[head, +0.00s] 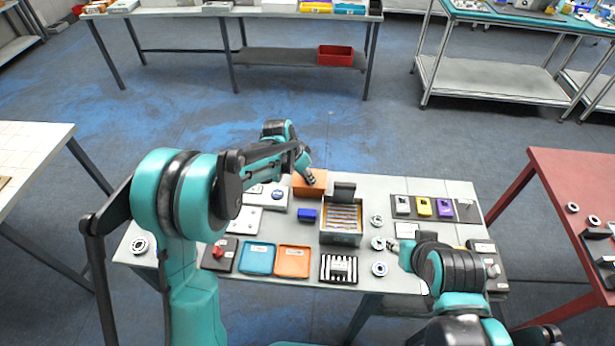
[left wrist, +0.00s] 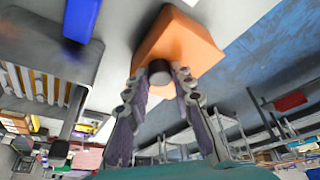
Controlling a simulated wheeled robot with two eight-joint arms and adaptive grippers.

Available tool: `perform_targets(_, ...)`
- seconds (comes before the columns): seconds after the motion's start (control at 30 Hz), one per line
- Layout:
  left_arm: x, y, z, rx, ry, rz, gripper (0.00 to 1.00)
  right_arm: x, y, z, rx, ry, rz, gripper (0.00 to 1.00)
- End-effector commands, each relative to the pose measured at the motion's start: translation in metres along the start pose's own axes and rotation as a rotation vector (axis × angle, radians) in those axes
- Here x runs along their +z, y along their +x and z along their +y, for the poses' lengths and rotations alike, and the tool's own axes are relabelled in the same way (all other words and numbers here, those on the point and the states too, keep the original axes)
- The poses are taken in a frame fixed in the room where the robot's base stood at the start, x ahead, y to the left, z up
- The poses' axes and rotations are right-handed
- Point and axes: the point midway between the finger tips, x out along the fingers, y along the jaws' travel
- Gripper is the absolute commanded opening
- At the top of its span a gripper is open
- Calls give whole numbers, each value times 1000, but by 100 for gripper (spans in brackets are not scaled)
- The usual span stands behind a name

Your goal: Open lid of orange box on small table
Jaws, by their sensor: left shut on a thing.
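The orange box (head: 309,187) stands at the far edge of the small table (head: 405,185). It also shows in the left wrist view (left wrist: 178,38) as an orange block with a dark round knob (left wrist: 159,72). My left gripper (head: 309,177) reaches the box from above. In the left wrist view its two fingers (left wrist: 158,82) are closed around the knob. The lid's seam is not visible, and I cannot tell whether the lid is raised. My right gripper (head: 402,250) is low over the table's right part, and its fingers are too small and hidden to read.
A grey box with several slim items (head: 341,232) and a blue block (head: 307,214) are near the orange box. Teal (head: 257,258) and orange (head: 292,261) trays lie at the front. A red table (head: 560,190) is at right.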

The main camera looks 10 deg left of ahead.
Motion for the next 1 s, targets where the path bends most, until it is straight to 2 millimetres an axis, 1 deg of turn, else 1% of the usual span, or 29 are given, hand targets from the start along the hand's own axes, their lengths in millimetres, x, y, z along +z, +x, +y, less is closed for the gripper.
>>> perform_targets(0.4,-17,-13,-10,178,-73,-192,0,-10,-13,0,0,0,0,40)
perform_targets(0.7,-28,-18,-19,307,-127,-332,0,-14,-20,0,0,0,0,40)
perform_targets(1.0,-33,-19,-23,372,-154,-403,0,-16,-23,0,0,0,0,40)
